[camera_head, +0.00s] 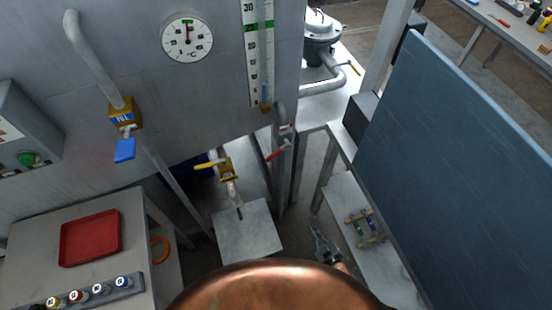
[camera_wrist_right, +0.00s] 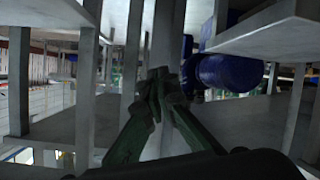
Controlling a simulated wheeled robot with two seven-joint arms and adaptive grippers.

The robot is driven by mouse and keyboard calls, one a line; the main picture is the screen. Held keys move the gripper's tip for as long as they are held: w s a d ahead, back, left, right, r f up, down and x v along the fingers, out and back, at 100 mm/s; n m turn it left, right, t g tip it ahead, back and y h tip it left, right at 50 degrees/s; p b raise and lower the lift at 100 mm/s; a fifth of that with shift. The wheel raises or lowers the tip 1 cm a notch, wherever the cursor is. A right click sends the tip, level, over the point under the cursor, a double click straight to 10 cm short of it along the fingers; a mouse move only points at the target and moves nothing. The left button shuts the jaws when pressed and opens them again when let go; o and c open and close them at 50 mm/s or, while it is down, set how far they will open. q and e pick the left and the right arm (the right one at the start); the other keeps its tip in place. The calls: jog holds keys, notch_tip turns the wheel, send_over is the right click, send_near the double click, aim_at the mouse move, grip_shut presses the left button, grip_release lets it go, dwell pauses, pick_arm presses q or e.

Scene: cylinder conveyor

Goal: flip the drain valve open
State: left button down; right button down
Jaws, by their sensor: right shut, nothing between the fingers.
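A brass valve (camera_head: 227,170) with a yellow lever (camera_head: 209,164) sits low under the grey tank wall. Its lever points left, and a short spout hangs below it. I cannot read a label on it. A red lever (camera_head: 278,151) is on a pipe to its right. My right gripper (camera_head: 322,240) is low and to the right of the brass valve, apart from it. In the right wrist view its fingers (camera_wrist_right: 160,85) are shut and empty. My left gripper is not in view.
A grey block (camera_head: 248,232) stands under the spout. A low shelf (camera_head: 350,200) and a large blue-grey panel (camera_head: 450,150) are to the right. A brass FILL valve (camera_head: 125,115) is at upper left. A blue cylinder (camera_wrist_right: 230,73) shows in the wrist view.

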jog(key=w+a+r+n+t+y, duration=0.2)
jog(key=w+a+r, duration=0.15)
jog(key=r, duration=0.65)
jog(key=w+a+r+n+t+y, duration=0.25)
jog(key=a+r, duration=0.25)
jog(key=r, duration=0.5)
jog(key=n+y, duration=0.3)
jog(key=y, duration=0.2)
send_near(267, 159)
jog(key=s+r, duration=0.3)
jog(key=r, duration=0.1)
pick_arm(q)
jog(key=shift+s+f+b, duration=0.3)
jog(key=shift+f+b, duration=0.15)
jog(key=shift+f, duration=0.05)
pick_arm(e)
jog(key=shift+s+r+t, duration=0.2)
jog(key=shift+t, duration=0.25)
